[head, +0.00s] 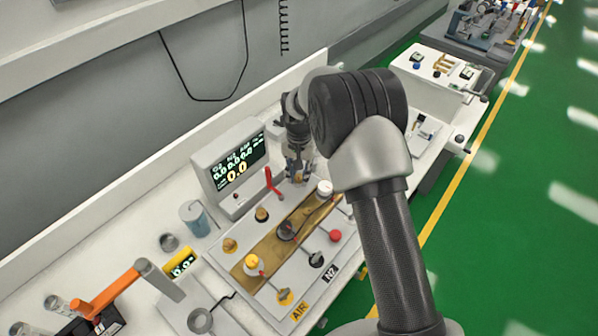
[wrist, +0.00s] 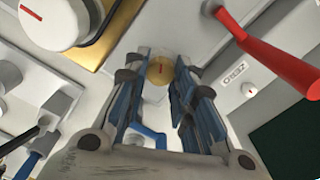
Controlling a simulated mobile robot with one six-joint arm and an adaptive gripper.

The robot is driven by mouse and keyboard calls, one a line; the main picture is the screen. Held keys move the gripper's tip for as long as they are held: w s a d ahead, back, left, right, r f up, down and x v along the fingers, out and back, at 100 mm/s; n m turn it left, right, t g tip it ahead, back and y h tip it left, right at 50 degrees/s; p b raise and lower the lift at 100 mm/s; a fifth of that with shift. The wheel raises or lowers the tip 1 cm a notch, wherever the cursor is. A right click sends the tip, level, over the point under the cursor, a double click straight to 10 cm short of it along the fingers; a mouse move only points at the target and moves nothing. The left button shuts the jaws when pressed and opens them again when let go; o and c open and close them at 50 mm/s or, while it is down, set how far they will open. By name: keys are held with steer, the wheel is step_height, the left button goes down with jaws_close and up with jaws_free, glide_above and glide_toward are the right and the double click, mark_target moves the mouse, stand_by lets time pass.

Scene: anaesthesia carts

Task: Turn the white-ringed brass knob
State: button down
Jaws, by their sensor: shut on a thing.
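A brass knob (wrist: 160,70) with a small red mark shows between the fingertips in the wrist view. My gripper (wrist: 158,78), with blue-padded fingers, is shut on this knob, one finger on each side. The fingers cover its sides, so I cannot tell clearly whether it has a white ring.
A red lever (wrist: 265,55) is close on the right in the wrist view. A large white knob (wrist: 52,22) is on the left. In the head view, other brass knobs (head: 262,214), a yellow knob (head: 252,262) and a display (head: 238,168) are nearby.

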mark_target(299, 176)
stand_by(0.4)
steer(key=c, duration=1.3)
jaws_free()
steer(key=shift+r, duration=6)
